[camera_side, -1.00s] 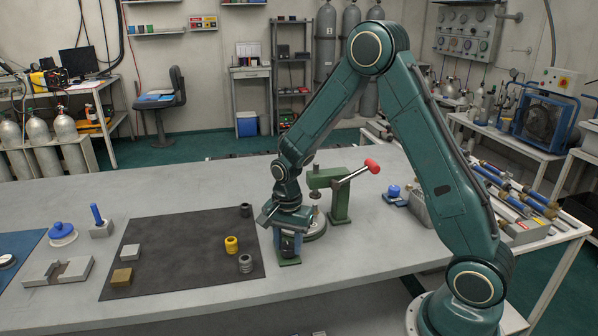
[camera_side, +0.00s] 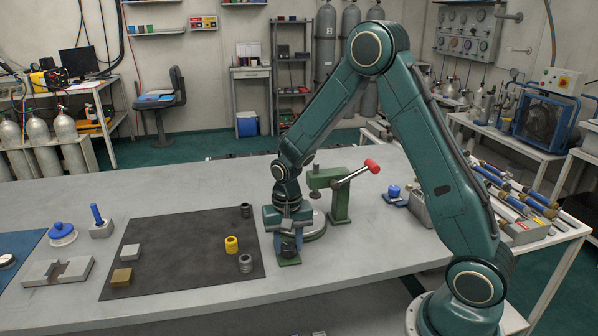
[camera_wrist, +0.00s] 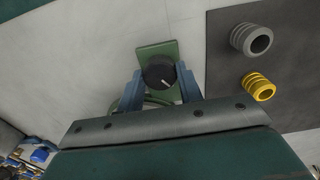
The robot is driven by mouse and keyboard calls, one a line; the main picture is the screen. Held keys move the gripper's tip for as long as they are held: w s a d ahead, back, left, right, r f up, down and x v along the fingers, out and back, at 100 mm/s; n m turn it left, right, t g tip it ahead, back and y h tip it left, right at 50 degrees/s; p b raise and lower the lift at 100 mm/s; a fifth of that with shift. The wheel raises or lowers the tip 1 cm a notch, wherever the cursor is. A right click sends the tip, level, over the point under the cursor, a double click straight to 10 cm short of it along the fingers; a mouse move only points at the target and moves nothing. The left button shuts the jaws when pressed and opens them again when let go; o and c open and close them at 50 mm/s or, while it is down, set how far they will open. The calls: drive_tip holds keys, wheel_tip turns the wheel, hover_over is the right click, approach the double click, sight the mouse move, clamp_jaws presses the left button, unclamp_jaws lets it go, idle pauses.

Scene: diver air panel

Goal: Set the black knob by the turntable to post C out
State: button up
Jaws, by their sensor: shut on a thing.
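In the wrist view the black knob (camera_wrist: 158,75) sits on a small green base plate (camera_wrist: 152,48), with a pale pointer line on its top slanting toward the lower right of the picture. My gripper (camera_wrist: 161,80) has a blue finger on each side of the knob and is shut on it. In the side view my gripper (camera_side: 288,240) is over the green base (camera_side: 289,262), and the knob is mostly hidden by the fingers. The turntable (camera_side: 317,229) stands just behind, under the green press. I cannot read any post letters.
The green press (camera_side: 340,200) with its red-tipped lever (camera_side: 372,165) stands close behind my gripper. A dark mat (camera_side: 185,262) to the left holds a yellow ring (camera_side: 232,244), grey and dark rings and blocks. The bench front right is clear.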

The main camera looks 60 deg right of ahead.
sight(288, 246)
drive_tip(key=n, duration=0.5)
drive_tip(key=shift+n, duration=0.3)
drive_tip(key=n, duration=0.5)
drive_tip(key=shift+n, duration=0.3)
drive_tip(key=o, duration=1)
drive_tip(key=shift+r, duration=0.15)
wheel_tip(288, 246, up, 14)
drive_tip(key=shift+f, duration=0.2)
